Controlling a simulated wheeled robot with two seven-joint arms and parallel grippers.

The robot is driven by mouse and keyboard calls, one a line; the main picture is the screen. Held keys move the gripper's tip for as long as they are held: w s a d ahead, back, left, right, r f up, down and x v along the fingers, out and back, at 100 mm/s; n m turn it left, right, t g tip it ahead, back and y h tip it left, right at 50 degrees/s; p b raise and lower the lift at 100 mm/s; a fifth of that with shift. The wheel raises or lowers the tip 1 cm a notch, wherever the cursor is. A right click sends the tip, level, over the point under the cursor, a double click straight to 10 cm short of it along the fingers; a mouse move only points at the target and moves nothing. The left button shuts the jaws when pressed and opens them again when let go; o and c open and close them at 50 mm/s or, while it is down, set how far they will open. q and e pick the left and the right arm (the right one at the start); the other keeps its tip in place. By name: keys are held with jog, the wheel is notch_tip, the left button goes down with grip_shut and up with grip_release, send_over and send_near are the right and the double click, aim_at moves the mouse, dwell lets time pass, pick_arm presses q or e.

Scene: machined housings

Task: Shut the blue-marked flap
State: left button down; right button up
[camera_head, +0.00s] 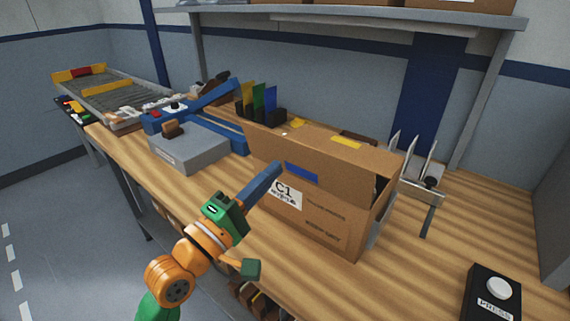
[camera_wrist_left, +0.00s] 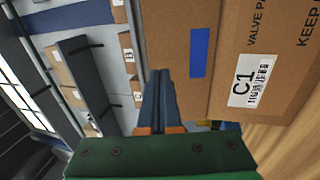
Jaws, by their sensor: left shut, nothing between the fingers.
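A brown cardboard box (camera_head: 325,228) with a C1 label stands on the bench. Its blue-marked flap (camera_head: 335,180) stands up along the near side, above the labelled face. The blue strip (camera_head: 301,171) is on its outer side and shows in the left wrist view (camera_wrist_left: 200,53), where a fold line separates flap and label. My left gripper (camera_head: 276,168) is shut and empty, at the near side of the flap, just left of the blue strip. In the left wrist view the fingertips (camera_wrist_left: 160,73) overlap the flap's edge; I cannot tell whether they touch. My right gripper is not in view.
A yellow mark (camera_head: 346,142) shows on the box's far side. A grey block (camera_head: 188,152) and a holder with coloured cards (camera_head: 262,113) stand left of the box. A metal rack (camera_head: 416,180) is to its right. A black press button box (camera_head: 492,293) sits at the front right.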

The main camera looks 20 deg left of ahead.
aim_at(295, 147)
pick_arm(q)
jog(key=x, duration=0.2)
jog(key=p+x, duration=0.1)
jog(key=x, duration=0.1)
jog(key=shift+s+r, duration=0.1)
jog(key=shift+r, duration=0.1)
jog(key=shift+w+d, duration=0.1)
jog(key=shift+w, duration=0.2)
